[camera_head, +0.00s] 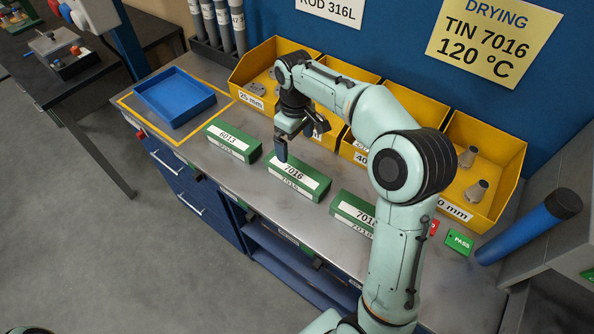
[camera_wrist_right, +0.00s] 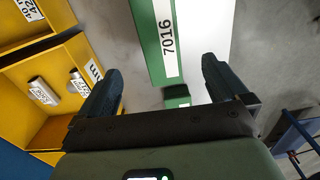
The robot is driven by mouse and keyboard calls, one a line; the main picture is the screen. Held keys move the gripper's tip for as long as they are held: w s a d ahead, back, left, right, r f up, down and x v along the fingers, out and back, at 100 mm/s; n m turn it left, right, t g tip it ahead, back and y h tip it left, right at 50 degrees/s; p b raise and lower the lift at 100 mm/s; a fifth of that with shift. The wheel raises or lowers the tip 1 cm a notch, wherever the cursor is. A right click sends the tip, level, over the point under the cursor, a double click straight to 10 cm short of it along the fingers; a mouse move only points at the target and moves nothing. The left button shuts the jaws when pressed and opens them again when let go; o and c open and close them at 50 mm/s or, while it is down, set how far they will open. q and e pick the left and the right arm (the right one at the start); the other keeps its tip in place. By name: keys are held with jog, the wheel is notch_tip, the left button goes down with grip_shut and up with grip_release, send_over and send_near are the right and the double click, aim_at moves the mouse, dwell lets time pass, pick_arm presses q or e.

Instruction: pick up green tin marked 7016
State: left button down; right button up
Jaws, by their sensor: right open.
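The green tin marked 7016 (camera_head: 300,179) lies on the grey worktop, between the green tin marked 6013 (camera_head: 233,142) and another green tin (camera_head: 353,211) whose label is partly hidden by my right arm. My right gripper (camera_head: 301,140) is open and empty, above and just behind the 7016 tin. In the right wrist view the 7016 tin (camera_wrist_right: 166,38) lies beyond the spread fingertips of the right gripper (camera_wrist_right: 161,72), with its white label facing the camera. No contact shows. My left gripper is not in view.
Yellow bins (camera_head: 481,150) with metal parts stand along the back. A blue tray (camera_head: 174,97) sits at the left inside a yellow outline. A green PASS block (camera_head: 459,241) and a blue tube (camera_head: 530,228) are at the right. The worktop's front strip is clear.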

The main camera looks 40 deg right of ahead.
send_over(297, 169)
jog(key=f, duration=0.4)
jog(key=shift+s+a+f, duration=0.1)
jog(key=shift+a+f, duration=0.1)
jog(key=shift+f, duration=0.6)
notch_tip(297, 169, down, 5)
jog(key=shift+d+r+b, duration=0.1)
jog(key=shift+d+b, duration=0.05)
jog(key=shift+b, duration=0.25)
jog(key=c, duration=1.8)
